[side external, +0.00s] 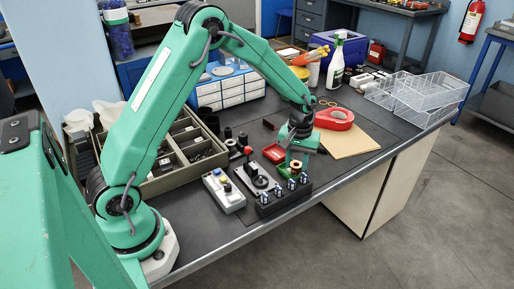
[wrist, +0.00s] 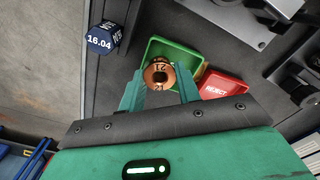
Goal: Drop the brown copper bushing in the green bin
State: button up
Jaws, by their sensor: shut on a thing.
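The brown copper bushing (wrist: 159,73), with a dark hole through its middle, is between the fingertips of my gripper (wrist: 160,88), which is shut on it. In the wrist view the green bin (wrist: 190,53) shows just beyond the bushing, and the bushing covers part of its floor. In the side view my gripper (side external: 296,163) is over the bench with the bushing (side external: 294,170) low in it. The green bin (side external: 284,171) is small there and partly hidden by my gripper. The exact height above the bin is hard to tell.
A red bin marked REJECT (wrist: 224,89) sits beside the green bin. A black rack (side external: 283,200) with several blue-topped pieces stands in front. A dark blue piece marked 16.04 (wrist: 103,38) is at the wrist view's upper left. A red tape dispenser (side external: 334,118) lies behind.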

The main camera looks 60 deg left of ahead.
jog(key=shift+f, duration=0.15)
jog(key=o, duration=1.1)
jog(key=shift+r, duration=3.95)
jog(key=shift+r, duration=0.15)
notch_tip(320, 180, up, 5)
jog(key=shift+f, duration=0.15)
